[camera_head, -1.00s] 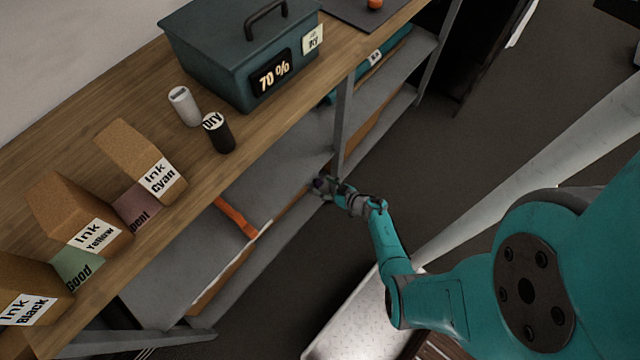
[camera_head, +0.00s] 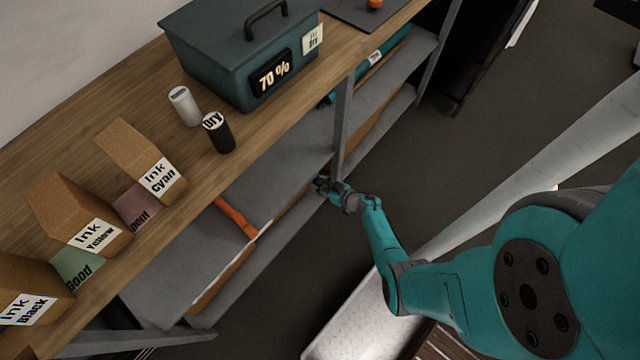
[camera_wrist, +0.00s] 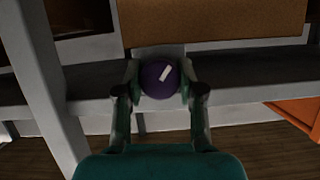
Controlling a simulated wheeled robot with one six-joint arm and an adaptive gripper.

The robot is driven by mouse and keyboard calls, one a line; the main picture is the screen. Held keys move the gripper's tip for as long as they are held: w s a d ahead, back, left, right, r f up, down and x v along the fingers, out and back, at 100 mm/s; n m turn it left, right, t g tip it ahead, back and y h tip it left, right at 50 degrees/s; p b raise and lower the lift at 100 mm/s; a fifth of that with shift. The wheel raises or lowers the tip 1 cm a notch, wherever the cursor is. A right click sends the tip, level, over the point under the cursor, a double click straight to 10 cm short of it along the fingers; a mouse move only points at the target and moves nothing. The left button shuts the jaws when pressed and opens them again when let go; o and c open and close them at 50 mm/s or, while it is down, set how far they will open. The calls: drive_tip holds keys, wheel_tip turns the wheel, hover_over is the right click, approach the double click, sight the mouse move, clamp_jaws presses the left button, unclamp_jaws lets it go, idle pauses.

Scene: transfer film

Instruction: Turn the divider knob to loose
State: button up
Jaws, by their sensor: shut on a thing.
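The divider knob (camera_wrist: 158,84) is round and dark purple with a white mark slanting up to the right. In the wrist view it sits at the front edge of a grey shelf, below a brown board. My gripper (camera_wrist: 159,91) is shut on the knob, one finger on each side. In the head view my gripper (camera_head: 322,186) is at the lower shelf's edge by a grey upright, and the knob is too small and covered to make out there.
A grey shelf post (camera_wrist: 50,85) stands left of my gripper in the wrist view. An orange piece (camera_head: 236,217) lies on the shelf. The wooden bench top (camera_head: 245,140) above holds ink boxes, two small canisters and a teal case (camera_head: 215,60). Open floor lies right of the shelving.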

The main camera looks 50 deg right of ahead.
drive_tip(key=shift+a+n+h, duration=0.15)
drive_tip(key=shift+n+h, duration=0.45)
drive_tip(key=shift+n, duration=0.3)
drive_tip(key=shift+n+h, duration=1)
drive_tip(key=shift+n, duration=0.5)
drive_tip(key=shift+t, duration=0.3)
drive_tip(key=o, duration=1.2)
drive_tip(key=shift+c, duration=0.2)
drive_tip(key=shift+s, duration=0.1)
drive_tip(key=v, duration=1.1)
drive_tip(key=shift+s+a+r, duration=0.2)
drive_tip(key=shift+s, duration=0.1)
